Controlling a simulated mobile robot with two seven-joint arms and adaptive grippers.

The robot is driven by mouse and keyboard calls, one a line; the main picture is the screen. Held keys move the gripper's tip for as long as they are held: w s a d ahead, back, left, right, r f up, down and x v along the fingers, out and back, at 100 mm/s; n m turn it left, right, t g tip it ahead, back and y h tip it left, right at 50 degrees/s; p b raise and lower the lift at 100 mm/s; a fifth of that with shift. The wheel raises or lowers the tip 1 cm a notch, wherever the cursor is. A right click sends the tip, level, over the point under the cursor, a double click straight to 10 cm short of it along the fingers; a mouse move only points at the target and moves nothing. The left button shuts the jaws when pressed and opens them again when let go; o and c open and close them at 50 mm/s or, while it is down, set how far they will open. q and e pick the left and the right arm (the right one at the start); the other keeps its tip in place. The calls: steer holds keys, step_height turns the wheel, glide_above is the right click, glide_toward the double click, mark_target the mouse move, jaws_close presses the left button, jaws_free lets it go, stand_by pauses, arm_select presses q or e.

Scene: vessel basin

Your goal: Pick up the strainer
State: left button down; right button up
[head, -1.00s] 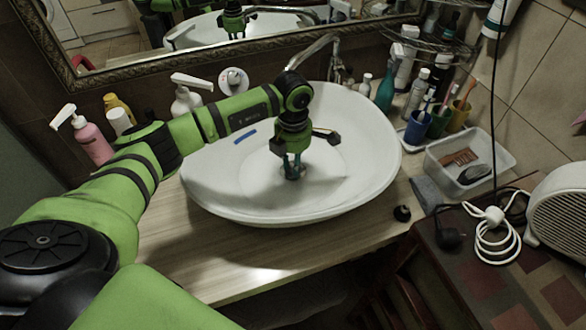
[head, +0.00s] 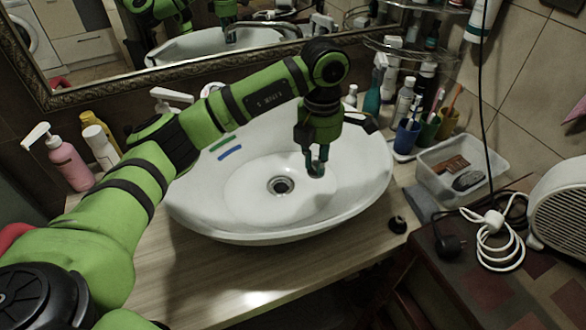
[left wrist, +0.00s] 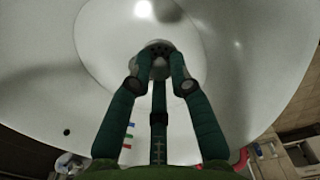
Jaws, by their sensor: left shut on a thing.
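My left gripper (head: 315,165) hangs fingers down over the right part of the white basin (head: 215,212). It is shut on the strainer (left wrist: 158,46), a small round grey piece between the fingertips in the left wrist view; the fingers (left wrist: 160,66) cover much of it. In the head view only a small bit of the strainer shows at the fingertips. The drain hole (head: 281,186) lies uncovered to the left of the gripper. The strainer seems to be above the basin floor; the exact gap is hard to tell. My right gripper is not in view.
Blue and green strips (head: 230,154) lie on the basin's left inner wall. A pink bottle (head: 70,163) stands at left. Toothbrush cups (head: 407,137) and a clear tray (head: 450,185) stand at right. A black stopper (head: 397,224) sits on the wooden counter (head: 180,275).

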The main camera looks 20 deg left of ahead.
arm_select(q)
steer(key=d+r+p, duration=0.3)
steer(key=r+p, duration=0.1)
steer(key=r, duration=0.3)
stand_by(0.5)
